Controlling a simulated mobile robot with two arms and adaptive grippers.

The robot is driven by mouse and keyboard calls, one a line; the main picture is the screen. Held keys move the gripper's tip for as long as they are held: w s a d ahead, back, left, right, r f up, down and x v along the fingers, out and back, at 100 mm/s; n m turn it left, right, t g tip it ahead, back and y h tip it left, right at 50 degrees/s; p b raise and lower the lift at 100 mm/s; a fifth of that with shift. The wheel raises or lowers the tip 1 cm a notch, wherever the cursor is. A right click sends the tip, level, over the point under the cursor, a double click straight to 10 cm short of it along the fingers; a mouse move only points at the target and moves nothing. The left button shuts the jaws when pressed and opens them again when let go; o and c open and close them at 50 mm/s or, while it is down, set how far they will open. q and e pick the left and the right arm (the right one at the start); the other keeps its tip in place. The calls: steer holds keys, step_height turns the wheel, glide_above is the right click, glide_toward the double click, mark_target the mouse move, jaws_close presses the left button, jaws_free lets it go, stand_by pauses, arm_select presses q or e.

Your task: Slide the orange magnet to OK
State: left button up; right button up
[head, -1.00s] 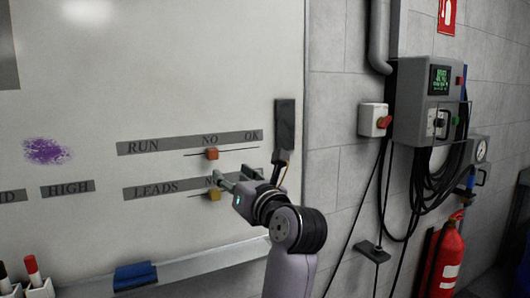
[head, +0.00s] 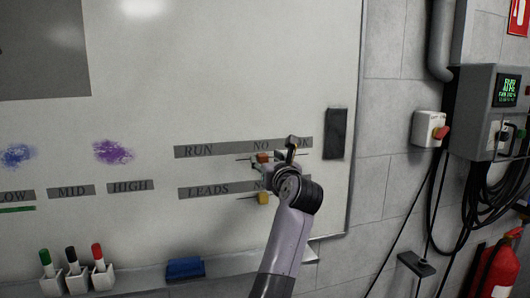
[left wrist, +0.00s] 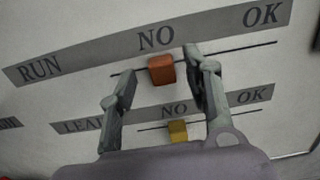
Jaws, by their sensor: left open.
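The orange magnet (head: 263,157) sits on the thin line under the RUN strip, below the word NO. It also shows in the left wrist view (left wrist: 161,69). My left gripper (head: 276,155) is at the board by the magnet and partly covers the strip in the head view. In the left wrist view the gripper (left wrist: 160,63) is open, with one finger on each side of the orange magnet and gaps visible. My right gripper is not in view.
A yellow magnet (head: 263,197) sits on the LEADS line just below. A dark eraser-like block (head: 336,134) is right of the strips. The ledge holds a blue eraser (head: 185,268) and several markers. A control box and fire extinguisher (head: 497,268) are at right.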

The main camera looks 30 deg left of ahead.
mark_target(263, 160)
arm_select(q)
steer(key=shift+x, duration=1.15)
steer(key=shift+c, duration=0.5)
jaws_close()
steer(key=shift+d, duration=0.1)
